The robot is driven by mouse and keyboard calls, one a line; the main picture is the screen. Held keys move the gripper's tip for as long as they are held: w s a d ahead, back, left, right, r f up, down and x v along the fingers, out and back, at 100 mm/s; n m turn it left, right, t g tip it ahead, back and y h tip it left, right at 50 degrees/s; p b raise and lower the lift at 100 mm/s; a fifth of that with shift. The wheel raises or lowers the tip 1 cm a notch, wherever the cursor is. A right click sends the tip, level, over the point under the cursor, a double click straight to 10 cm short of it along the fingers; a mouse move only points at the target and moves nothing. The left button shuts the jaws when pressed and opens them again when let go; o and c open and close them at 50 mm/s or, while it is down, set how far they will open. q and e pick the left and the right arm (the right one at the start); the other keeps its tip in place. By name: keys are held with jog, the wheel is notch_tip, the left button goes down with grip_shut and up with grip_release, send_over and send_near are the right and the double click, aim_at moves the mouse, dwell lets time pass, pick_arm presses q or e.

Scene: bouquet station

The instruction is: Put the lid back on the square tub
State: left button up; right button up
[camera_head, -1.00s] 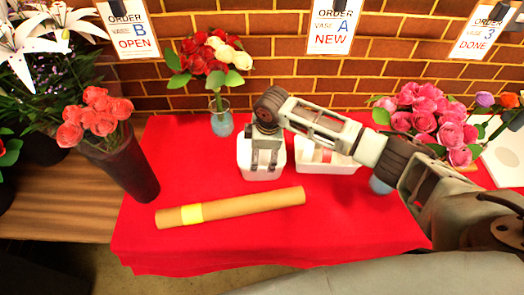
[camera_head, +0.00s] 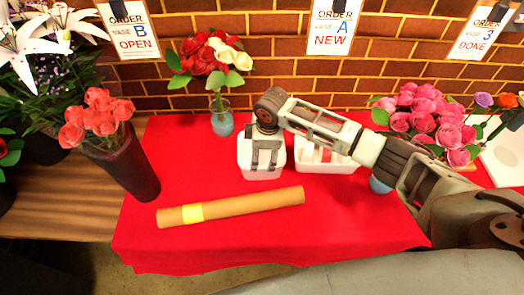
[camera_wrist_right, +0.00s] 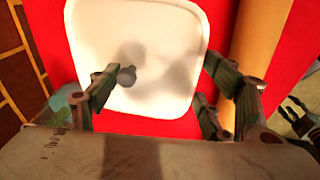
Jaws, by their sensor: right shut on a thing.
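The white square tub (camera_head: 262,172) stands on the red cloth near the middle of the table. The white lid (camera_wrist_right: 165,35), with rounded corners and a small grey knob (camera_wrist_right: 127,76), fills much of the right wrist view. I cannot tell whether the lid is fully seated on the rim. Part of what looks like my left gripper (camera_wrist_right: 294,113) shows at the right wrist view's edge.
A white tray (camera_head: 325,165) stands just right of the tub, partly behind my arm. A brown tube with a yellow band (camera_head: 240,206) lies in front. A glass vase of roses (camera_head: 222,122) stands behind left, a dark vase (camera_head: 132,172) farther left. The front right cloth is free.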

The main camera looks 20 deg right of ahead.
jog(key=shift+f+p, duration=0.15)
jog(key=shift+p, duration=0.4)
dwell(1.0)
dwell(0.4)
jog(key=o, duration=1.3)
jog(key=shift+o, duration=0.7)
jog(key=shift+r+p, duration=3.5)
jog(key=shift+p, duration=0.2)
jog(key=shift+c, duration=0.5)
